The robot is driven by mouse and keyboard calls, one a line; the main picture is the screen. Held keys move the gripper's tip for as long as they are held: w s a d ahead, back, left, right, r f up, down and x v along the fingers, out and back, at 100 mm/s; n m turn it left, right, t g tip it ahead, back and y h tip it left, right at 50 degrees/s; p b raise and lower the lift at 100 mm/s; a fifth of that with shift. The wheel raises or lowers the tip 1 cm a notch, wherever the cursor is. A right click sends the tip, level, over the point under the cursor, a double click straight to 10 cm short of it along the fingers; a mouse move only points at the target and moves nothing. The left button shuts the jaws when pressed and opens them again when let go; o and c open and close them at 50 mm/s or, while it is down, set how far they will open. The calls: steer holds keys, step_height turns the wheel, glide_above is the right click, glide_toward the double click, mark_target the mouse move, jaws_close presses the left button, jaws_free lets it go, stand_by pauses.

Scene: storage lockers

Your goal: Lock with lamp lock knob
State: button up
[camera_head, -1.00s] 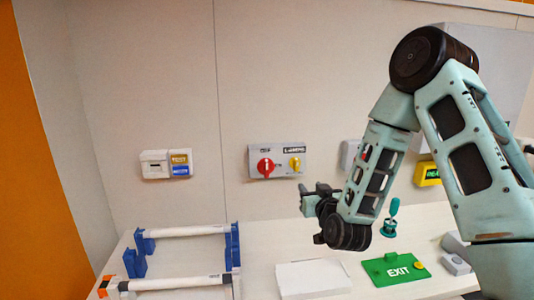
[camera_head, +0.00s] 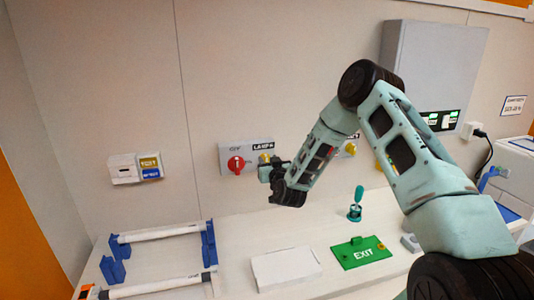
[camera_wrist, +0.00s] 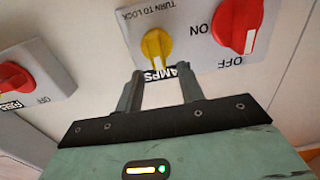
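The grey lamp panel (camera_head: 246,148) is on the back wall, with a red ON/OFF knob (camera_head: 236,165) at its left and the yellow lock knob (camera_head: 265,157) at its right. In the wrist view the panel appears upside down. There the yellow lock knob (camera_wrist: 156,44) sits under the words TURN TO LOCK, with the red knob (camera_wrist: 238,27) to its right. My gripper (camera_wrist: 160,70) is open and empty. Its two fingers point at the panel, just below the yellow knob in the picture, and partly cover the LAMPS label. They appear apart from the knob.
Another panel with a red knob (camera_wrist: 14,82) is at the left in the wrist view. On the counter are a green EXIT plate (camera_head: 359,253), a teal-handled object (camera_head: 356,205), a white slab (camera_head: 286,268) and a blue-and-white rack (camera_head: 160,232). A switch box (camera_head: 134,168) is on the wall.

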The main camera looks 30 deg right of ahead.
steer(key=shift+p+x, duration=0.3)
steer(key=shift+x, duration=1)
steer(key=shift+c, duration=0.4)
jaws_close()
steer(key=shift+d+f+m+b, duration=0.15)
steer(key=shift+m+b, duration=0.15)
steer(key=shift+b, duration=0.35)
steer(key=shift+s+d+f+m+b, duration=0.1)
steer(key=shift+d+f+m+b, duration=0.2)
steer(key=shift+m+b, duration=2.9)
steer(key=shift+s+d+f+m+b, duration=0.1)
steer(key=shift+d+f+m+b, duration=0.2)
steer(key=shift+m+b, duration=2.9)
steer(key=shift+s+d+f+m+b, duration=0.1)
steer(key=shift+d+f+m+b, duration=0.2)
steer(key=shift+m+b, duration=2.85)
steer(key=shift+n+b, duration=0.75)
steer(key=shift+b, duration=0.2)
